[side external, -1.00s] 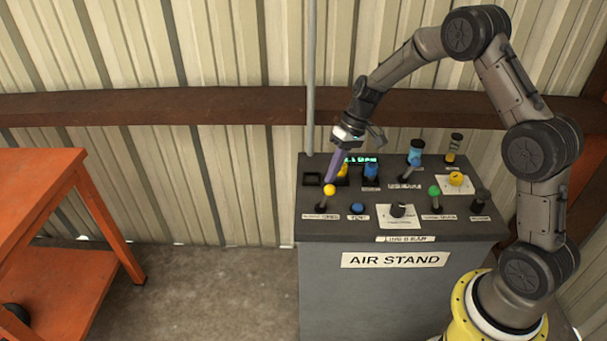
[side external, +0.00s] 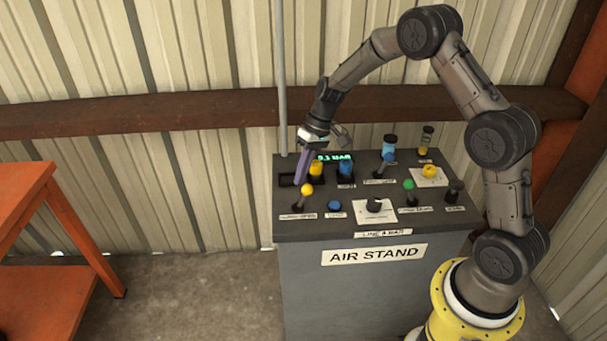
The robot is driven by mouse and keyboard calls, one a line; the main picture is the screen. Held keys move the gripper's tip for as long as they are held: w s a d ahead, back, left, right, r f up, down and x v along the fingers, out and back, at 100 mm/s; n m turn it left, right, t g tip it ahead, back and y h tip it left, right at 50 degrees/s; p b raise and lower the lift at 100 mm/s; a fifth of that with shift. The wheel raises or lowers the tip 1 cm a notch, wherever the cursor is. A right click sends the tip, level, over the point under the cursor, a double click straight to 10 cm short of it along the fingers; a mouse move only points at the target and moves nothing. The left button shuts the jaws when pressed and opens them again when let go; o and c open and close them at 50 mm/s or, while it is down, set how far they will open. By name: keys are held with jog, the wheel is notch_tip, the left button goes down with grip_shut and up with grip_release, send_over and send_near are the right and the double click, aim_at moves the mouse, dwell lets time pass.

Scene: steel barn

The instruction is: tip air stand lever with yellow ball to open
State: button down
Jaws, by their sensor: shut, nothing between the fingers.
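The lever with the yellow ball (side external: 307,189) stands at the front left of the air stand's top panel (side external: 335,224). Its dark shaft leans, with the ball up and to the right of its base. My gripper (side external: 300,181) is shut and empty, pointing down with its purple-grey fingers. The fingertips are just behind and left of the ball in the picture. I cannot tell whether they touch it. A green lit display (side external: 335,157) behind the lever seems to read 0.3 BAR.
A blue button (side external: 334,206), a dark knob (side external: 374,205) and a green-ball lever (side external: 409,184) sit to the right. An orange table (side external: 30,200) is far left. Open floor lies between it and the stand.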

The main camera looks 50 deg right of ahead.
jog(key=w+a+r+v, duration=0.1)
jog(key=w+v, duration=0.1)
jog(key=v, duration=1.2)
jog(key=s+a+r+n+t+h, duration=0.1)
jog(key=s+a+r, duration=0.3)
jog(key=s+r, duration=0.2)
jog(key=s+a+r+n+t, duration=0.2)
jog(key=s+a+r, duration=0.2)
jog(key=s+r, duration=0.15)
jog(key=s+a+t+h, duration=0.1)
jog(key=s+h, duration=0.1)
jog(key=s, duration=1.2)
jog(key=s+d+f+m+h, duration=0.1)
jog(key=s+f, duration=0.4)
jog(key=s, duration=0.1)
jog(key=shift+d+f+m+t, duration=0.3)
jog(key=shift+d+f, duration=0.05)
jog(key=shift+f, duration=0.05)
